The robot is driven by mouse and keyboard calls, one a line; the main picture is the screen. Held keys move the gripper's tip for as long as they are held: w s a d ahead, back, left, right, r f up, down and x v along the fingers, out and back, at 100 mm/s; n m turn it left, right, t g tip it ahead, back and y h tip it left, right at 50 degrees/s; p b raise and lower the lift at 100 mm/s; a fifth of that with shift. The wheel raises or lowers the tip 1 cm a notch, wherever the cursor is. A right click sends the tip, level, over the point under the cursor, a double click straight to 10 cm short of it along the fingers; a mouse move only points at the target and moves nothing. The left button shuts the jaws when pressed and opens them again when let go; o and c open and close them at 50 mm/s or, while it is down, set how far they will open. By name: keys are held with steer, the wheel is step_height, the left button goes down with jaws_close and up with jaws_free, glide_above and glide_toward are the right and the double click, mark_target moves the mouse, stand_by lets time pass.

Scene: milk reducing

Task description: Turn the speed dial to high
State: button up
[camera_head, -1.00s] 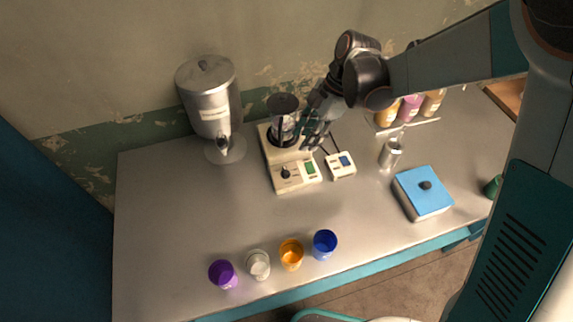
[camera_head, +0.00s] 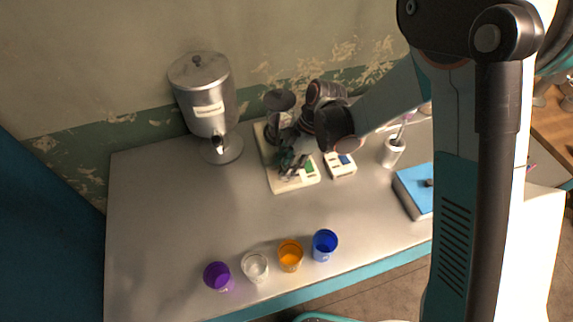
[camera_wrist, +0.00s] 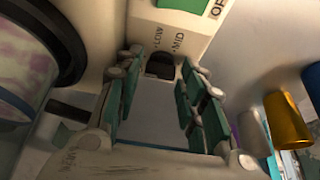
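The cream machine (camera_head: 284,187) stands on the table with a clear, dark-topped vessel (camera_head: 280,101) at its back and a green switch (camera_head: 310,168) at its front right. Its black speed dial (camera_wrist: 160,66) shows in the wrist view, near printed LOW and MID labels. I cannot make out the dial's pointer. My gripper (camera_wrist: 160,72) has green-padded fingers and is open, with the dial between its fingertips and a gap visible on each side. In the head view my gripper (camera_head: 289,164) is over the machine's front and hides the dial.
A metal dispenser (camera_head: 206,105) stands at the back left. A small white box (camera_head: 340,170) sits right of the machine, with a metal cup (camera_head: 392,153) and blue-topped box (camera_head: 411,190) farther right. Several cups, including an orange one (camera_head: 290,257), line the front edge. The left tabletop is clear.

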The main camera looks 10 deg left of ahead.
steer(key=c, duration=0.8)
